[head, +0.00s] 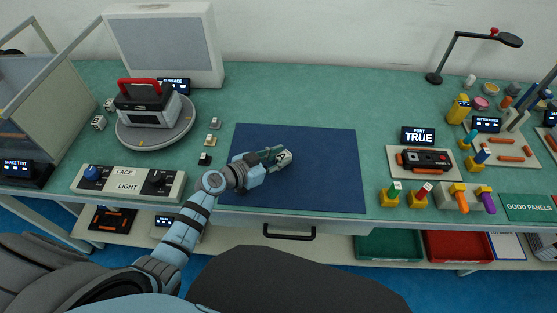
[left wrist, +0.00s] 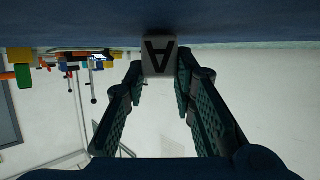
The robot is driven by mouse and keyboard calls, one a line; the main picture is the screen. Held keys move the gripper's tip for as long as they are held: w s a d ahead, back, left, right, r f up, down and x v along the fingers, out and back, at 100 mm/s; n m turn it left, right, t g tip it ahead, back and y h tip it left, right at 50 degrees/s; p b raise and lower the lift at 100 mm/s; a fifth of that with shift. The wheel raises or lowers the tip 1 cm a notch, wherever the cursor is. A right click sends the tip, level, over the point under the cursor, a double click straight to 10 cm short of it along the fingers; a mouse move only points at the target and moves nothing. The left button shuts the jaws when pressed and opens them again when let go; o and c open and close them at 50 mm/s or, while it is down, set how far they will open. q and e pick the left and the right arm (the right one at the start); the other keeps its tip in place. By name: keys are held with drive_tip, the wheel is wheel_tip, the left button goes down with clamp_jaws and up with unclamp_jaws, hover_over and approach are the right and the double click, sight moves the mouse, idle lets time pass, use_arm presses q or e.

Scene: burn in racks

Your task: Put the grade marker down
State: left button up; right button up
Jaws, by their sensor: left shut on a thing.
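My left gripper (head: 274,156) is over the blue mat (head: 320,185), shut on the grade marker (head: 285,158), a small pale grey cube. My right gripper is not in view.
Small blocks (head: 210,140) stand in a column left of the mat. A dial panel (head: 128,183) lies at the front left, and a round turntable (head: 155,135) holds a device with a red handle. The mat's right half is clear.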

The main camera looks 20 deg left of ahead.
use_arm(q)
drive_tip(key=shift+w+f, duration=0.1)
drive_tip(key=shift+f, duration=0.1)
drive_tip(key=shift+s+f, duration=0.4)
drive_tip(key=o, duration=1)
drive_tip(key=shift+d+f, duration=0.1)
drive_tip(key=shift+o, duration=0.2)
drive_tip(key=shift+w+r, duration=0.1)
drive_tip(key=shift+r, duration=0.3)
drive_tip(key=p+v, duration=0.1)
drive_tip(key=v, duration=0.3)
drive_tip(key=p+v, duration=0.1)
drive_tip(key=v, duration=0.3)
drive_tip(key=p+v, duration=0.2)
drive_tip(key=v, duration=0.2)
drive_tip(key=shift+w+r, duration=0.15)
drive_tip(key=shift+r, duration=0.2)
drive_tip(key=shift+w, duration=0.15)
